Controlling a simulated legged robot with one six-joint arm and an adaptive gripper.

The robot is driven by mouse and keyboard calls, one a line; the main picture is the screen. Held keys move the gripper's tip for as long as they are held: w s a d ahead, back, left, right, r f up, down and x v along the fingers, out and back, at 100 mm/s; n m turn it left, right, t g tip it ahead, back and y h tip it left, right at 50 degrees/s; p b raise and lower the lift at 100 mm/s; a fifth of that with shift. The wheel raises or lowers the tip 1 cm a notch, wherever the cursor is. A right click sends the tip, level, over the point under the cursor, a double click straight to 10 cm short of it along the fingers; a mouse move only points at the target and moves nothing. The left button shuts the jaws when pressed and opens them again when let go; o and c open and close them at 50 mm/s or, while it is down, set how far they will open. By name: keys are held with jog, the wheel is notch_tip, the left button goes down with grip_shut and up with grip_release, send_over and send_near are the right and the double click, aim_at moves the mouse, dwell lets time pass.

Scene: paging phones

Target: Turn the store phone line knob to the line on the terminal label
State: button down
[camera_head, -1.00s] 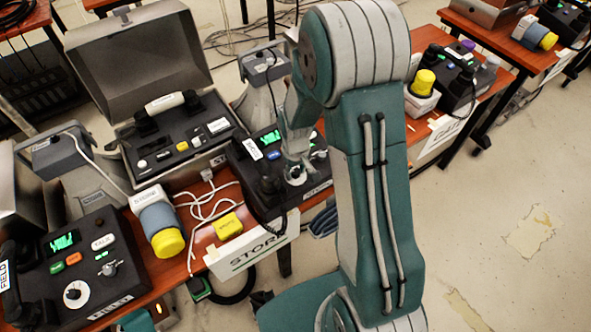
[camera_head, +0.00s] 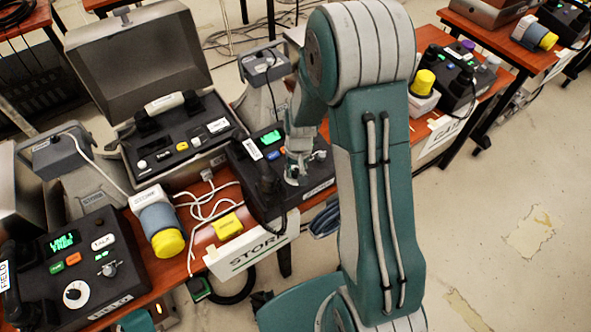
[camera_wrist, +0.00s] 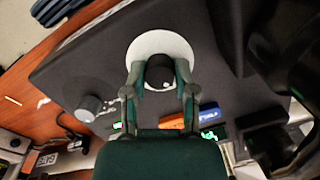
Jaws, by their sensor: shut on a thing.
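The store phone (camera_head: 248,181) is a black desk set with a green display, behind the STORE sign (camera_head: 252,250) in the head view. In the wrist view, its black line knob (camera_wrist: 160,70) stands at the centre of a white round dial (camera_wrist: 160,38). My gripper (camera_wrist: 160,82) is shut on the knob, one finger on each side. In the head view my gripper (camera_head: 294,172) is over the dial, mostly covering it. A small white mark shows on the knob's edge. I cannot read the line numbers on the dial or any terminal label.
A second, grey knob (camera_wrist: 90,108) stands beside the dial. The field phone (camera_head: 75,262) is at front left, with a yellow-capped canister (camera_head: 162,225) and white cables between. Open floor lies right.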

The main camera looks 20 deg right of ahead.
jog(key=m, duration=0.5)
jog(key=shift+s+f+m+y, duration=0.1)
jog(key=shift+s+m+y, duration=0.05)
jog(key=shift+m+y, duration=0.2)
jog(key=m, duration=0.5)
jog(key=shift+t+y, duration=0.25)
jog(key=shift+t, duration=0.15)
jog(key=shift+m, duration=0.35)
jog(key=shift+c, duration=2.1)
grip_release()
jog(key=shift+d+r, duration=0.1)
jog(key=shift+r, duration=0.4)
notch_tip(320, 180, up, 11)
jog(key=d, duration=0.2)
jog(key=shift+s+f, duration=0.15)
jog(key=shift+s, duration=0.25)
